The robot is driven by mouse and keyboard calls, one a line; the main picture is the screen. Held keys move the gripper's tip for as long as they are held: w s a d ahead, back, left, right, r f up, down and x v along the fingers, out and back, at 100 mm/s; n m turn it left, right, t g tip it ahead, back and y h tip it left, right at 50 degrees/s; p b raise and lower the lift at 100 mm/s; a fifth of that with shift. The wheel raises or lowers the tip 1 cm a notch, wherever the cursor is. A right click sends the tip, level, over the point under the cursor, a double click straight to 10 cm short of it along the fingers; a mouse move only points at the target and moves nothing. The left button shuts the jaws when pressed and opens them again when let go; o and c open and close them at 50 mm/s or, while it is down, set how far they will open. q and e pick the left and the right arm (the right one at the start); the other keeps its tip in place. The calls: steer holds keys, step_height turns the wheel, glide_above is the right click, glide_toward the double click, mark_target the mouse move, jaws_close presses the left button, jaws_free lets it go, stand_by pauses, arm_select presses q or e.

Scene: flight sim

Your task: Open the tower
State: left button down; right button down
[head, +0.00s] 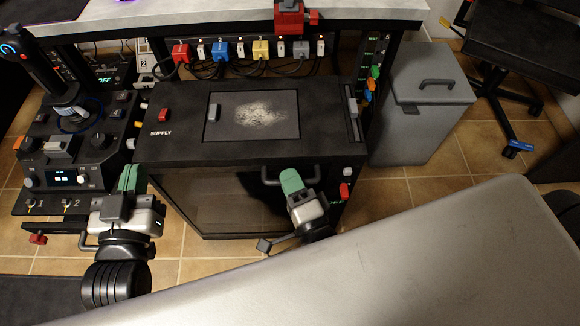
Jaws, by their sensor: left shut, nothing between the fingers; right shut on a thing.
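The tower (240,150) is a black box under the desk, with a label reading SUPPLY on its top and a dark glassy front panel (215,210). The panel looks closed. A dark bar handle (264,175) is at the panel's upper right. My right gripper (290,180), with green fingertips, is shut on this handle; the fingers hide part of it. My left gripper (131,178) is shut and empty, left of the tower near its front left corner.
A control panel with a joystick (18,58) stands at the left. Coloured plugs sit in a power strip (240,48) behind the tower. A grey bin (420,105) stands to the right, with a chair beyond. A large grey surface (400,260) fills the lower right. Tiled floor shows between.

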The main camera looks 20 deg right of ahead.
arm_select(q)
steer(key=shift+f, duration=0.2)
arm_select(e)
steer(key=shift+s+f, duration=0.15)
steer(key=shift+s, duration=0.05)
arm_select(q)
steer(key=shift+r, duration=0.1)
arm_select(e)
steer(key=c, duration=1.1)
jaws_free()
steer(key=shift+c, duration=0.2)
